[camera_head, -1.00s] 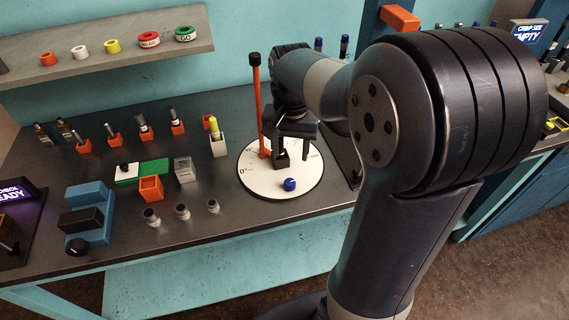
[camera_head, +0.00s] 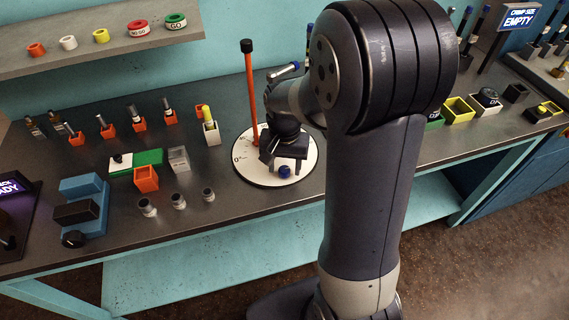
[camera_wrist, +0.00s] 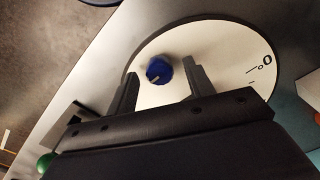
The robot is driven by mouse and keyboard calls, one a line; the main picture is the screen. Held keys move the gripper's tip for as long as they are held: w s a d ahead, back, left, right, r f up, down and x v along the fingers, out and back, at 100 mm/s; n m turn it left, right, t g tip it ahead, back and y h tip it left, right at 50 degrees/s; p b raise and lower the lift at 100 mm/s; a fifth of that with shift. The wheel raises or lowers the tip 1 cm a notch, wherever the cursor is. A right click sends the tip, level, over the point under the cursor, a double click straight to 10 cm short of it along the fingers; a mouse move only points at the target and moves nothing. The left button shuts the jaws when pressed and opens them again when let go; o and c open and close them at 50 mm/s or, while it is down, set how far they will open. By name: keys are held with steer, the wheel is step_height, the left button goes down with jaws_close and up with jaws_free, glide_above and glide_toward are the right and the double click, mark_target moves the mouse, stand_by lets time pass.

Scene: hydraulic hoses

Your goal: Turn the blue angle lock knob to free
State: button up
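The blue angle lock knob (camera_head: 284,171) stands near the front rim of the round white dial plate (camera_head: 250,177). My gripper (camera_head: 285,166) is over the dial. In the wrist view its two fingers (camera_wrist: 160,80) are spread apart, with the knob between and slightly beyond their tips. They do not appear to touch the knob. I cannot tell the exact height gap.
An orange upright rod (camera_head: 250,95) with a black cap rises from the dial beside my wrist. A yellow-topped holder (camera_head: 210,128), a green and white block (camera_head: 138,162) and several grey fittings (camera_head: 178,201) stand to the left. The bench in front of the dial is clear.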

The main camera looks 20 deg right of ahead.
steer(key=c, duration=0.9)
steer(key=shift+c, duration=0.2)
steer(key=shift+n, duration=0.4)
steer(key=n, duration=0.3)
steer(key=shift+n, duration=0.4)
steer(key=n, duration=0.4)
steer(key=shift+n, duration=0.3)
steer(key=n, duration=0.8)
steer(key=shift+n, duration=0.3)
